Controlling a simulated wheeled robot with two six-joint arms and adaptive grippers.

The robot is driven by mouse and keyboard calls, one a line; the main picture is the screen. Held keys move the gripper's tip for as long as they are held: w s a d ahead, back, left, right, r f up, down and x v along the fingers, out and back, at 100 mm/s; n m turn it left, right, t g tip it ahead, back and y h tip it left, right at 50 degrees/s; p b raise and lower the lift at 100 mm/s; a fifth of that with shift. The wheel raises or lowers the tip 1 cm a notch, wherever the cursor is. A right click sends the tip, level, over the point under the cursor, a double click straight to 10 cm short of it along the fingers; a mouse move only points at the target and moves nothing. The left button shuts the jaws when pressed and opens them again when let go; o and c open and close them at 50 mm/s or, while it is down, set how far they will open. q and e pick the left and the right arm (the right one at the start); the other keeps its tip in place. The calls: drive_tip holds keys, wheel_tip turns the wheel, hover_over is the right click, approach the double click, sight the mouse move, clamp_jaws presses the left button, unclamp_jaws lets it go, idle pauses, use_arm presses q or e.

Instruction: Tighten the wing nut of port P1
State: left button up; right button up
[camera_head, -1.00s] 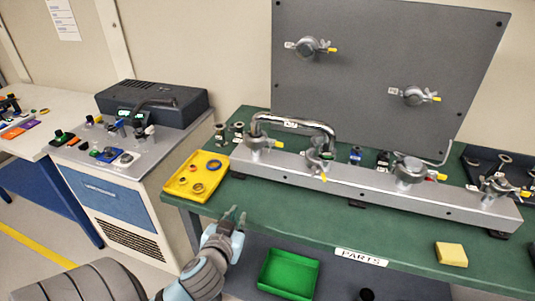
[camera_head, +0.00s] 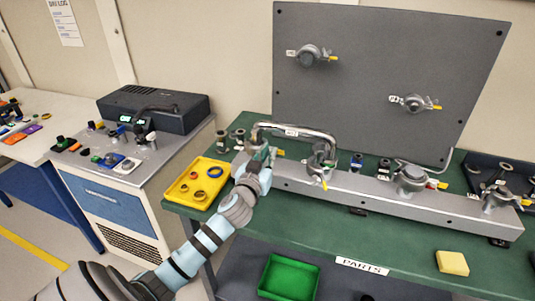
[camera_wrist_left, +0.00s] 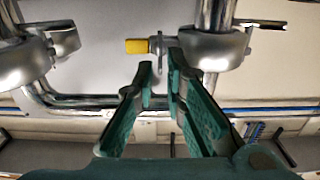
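My left gripper (camera_head: 258,160) is at the leftmost clamp on the grey rail (camera_head: 340,187), in front of the left end of a bent silver pipe (camera_head: 297,130). The gripper hides most of that clamp; a yellow tip (camera_head: 280,152) shows beside it. In the left wrist view my gripper (camera_wrist_left: 160,68) is open, its green fingers apart and empty. Just beyond the fingertips is a wing nut (camera_wrist_left: 158,46) on a yellow-tipped bolt (camera_wrist_left: 137,46), joined to a round silver clamp (camera_wrist_left: 212,52). I cannot read which port is P1. My right gripper is not in view.
More clamps stand along the rail, including one in the middle (camera_head: 321,160) and one further right (camera_head: 412,176). A grey panel (camera_head: 385,60) rises behind. A yellow tray (camera_head: 183,200), a green bin (camera_head: 289,278) and a yellow block (camera_head: 452,262) are nearby.

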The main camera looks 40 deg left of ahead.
use_arm(q)
clamp_jaws()
drive_tip(key=shift+m, duration=0.4)
drive_tip(key=f+m+p, duration=0.1)
drive_tip(key=m, duration=0.7)
drive_tip(key=d+f+m+p, duration=0.1)
drive_tip(key=m+p, duration=0.1)
drive_tip(key=m, duration=0.6)
drive_tip(key=f+m+p, duration=0.1)
drive_tip(key=m, duration=0.7)
drive_tip(key=shift+w+d+p, duration=0.2)
drive_tip(key=shift+p, duration=0.1)
drive_tip(key=shift+f, duration=0.1)
